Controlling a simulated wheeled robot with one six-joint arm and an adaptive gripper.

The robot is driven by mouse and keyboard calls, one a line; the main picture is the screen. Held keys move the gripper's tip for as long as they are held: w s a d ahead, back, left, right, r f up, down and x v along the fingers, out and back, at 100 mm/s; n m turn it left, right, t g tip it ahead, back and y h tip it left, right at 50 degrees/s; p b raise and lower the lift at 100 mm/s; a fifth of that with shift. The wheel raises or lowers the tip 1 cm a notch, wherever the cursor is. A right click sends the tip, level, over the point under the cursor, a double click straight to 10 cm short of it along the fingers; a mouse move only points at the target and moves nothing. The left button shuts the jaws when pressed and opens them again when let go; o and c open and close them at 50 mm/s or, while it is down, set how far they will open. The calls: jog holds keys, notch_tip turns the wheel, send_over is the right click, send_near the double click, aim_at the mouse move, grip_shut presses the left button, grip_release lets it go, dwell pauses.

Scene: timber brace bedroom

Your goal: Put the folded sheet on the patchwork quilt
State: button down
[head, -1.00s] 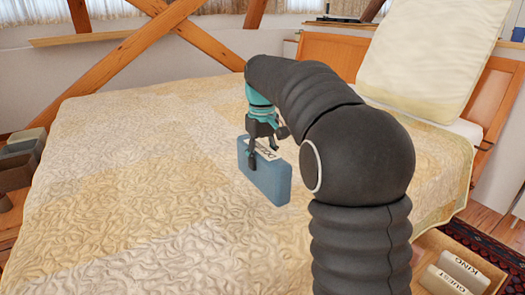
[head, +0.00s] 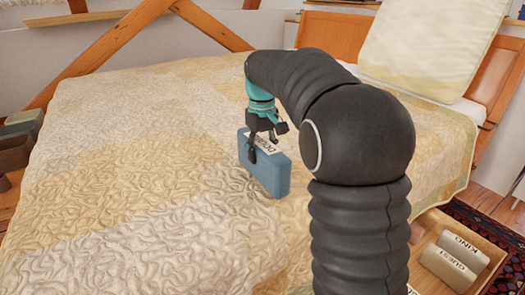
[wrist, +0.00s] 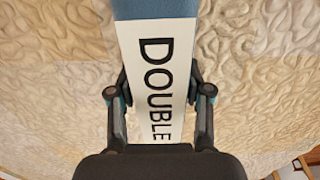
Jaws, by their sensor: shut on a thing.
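The folded sheet (head: 265,168) is a blue, slab-shaped bundle with a white label. The label reads "DOUBLE" in the wrist view (wrist: 156,75). My gripper (head: 262,143) is shut on it from above, with a finger on each side in the wrist view (wrist: 160,105). The sheet stands on edge over the patchwork quilt (head: 130,190), which covers the bed in cream and tan patches. Its lower edge looks at or very close to the quilt; I cannot tell whether it touches. The quilt fills the background of the wrist view (wrist: 50,90).
A pale pillow (head: 420,45) leans at the wooden headboard (head: 340,32). An open wooden drawer (head: 425,285) at lower right holds rolls labelled "KING" and "GUEST". Dark boxes (head: 15,150) stand at far left. The quilt around the sheet is clear.

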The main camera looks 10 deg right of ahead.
jog(key=shift+f+b, duration=0.3)
jog(key=shift+f, duration=0.25)
dwell(0.4)
jog(key=shift+c, duration=2)
grip_release()
notch_tip(320, 180, up, 12)
jog(key=shift+f, duration=0.15)
